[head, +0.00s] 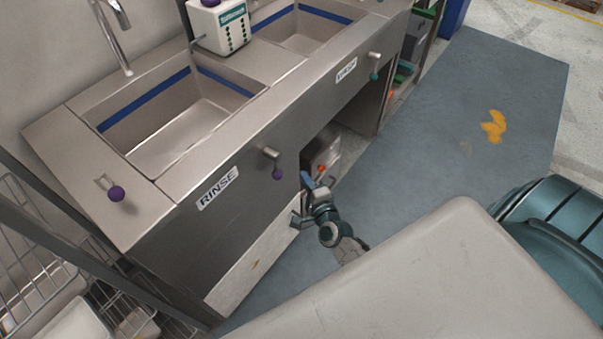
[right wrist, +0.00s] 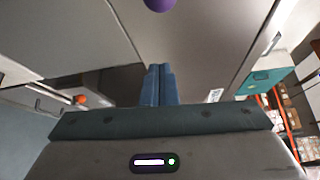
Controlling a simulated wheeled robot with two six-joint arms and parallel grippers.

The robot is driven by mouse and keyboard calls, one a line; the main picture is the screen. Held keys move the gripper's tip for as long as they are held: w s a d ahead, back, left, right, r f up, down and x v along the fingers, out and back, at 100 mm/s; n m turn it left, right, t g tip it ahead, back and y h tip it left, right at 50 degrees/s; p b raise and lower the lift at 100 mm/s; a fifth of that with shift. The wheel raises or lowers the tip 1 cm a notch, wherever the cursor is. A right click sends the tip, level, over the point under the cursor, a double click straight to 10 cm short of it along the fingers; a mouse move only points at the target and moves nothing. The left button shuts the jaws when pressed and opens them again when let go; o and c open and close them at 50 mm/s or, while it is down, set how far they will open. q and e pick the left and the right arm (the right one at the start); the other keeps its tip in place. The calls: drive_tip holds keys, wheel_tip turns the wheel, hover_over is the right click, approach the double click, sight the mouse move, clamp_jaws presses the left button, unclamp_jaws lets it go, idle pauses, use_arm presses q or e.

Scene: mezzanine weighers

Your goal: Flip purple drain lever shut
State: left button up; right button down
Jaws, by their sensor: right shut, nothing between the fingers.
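The purple drain lever (head: 277,173) sticks out from the front panel of the sink unit, right of the RINSE label, its purple ball hanging below its metal pivot. The ball shows at the top edge of the right wrist view (right wrist: 160,4), beyond the fingertips. My right gripper (head: 305,177) is a little to the right of the lever and looks apart from it. In the right wrist view its blue fingers (right wrist: 158,70) are pressed together and empty. My left gripper is not in view.
A teal-knobbed lever (head: 374,70) is by the WASH label. Under the sink, a box with an orange knob (head: 321,168) stands near my gripper. A wire rack (head: 40,250) is at left. The floor mat (head: 470,110) is open.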

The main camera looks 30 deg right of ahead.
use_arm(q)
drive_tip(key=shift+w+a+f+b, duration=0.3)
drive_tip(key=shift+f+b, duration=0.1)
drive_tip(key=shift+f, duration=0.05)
use_arm(e)
drive_tip(key=s+a, duration=0.1)
drive_tip(key=s, duration=0.5)
drive_tip(key=shift+a+r, duration=0.25)
drive_tip(key=shift+r, duration=0.2)
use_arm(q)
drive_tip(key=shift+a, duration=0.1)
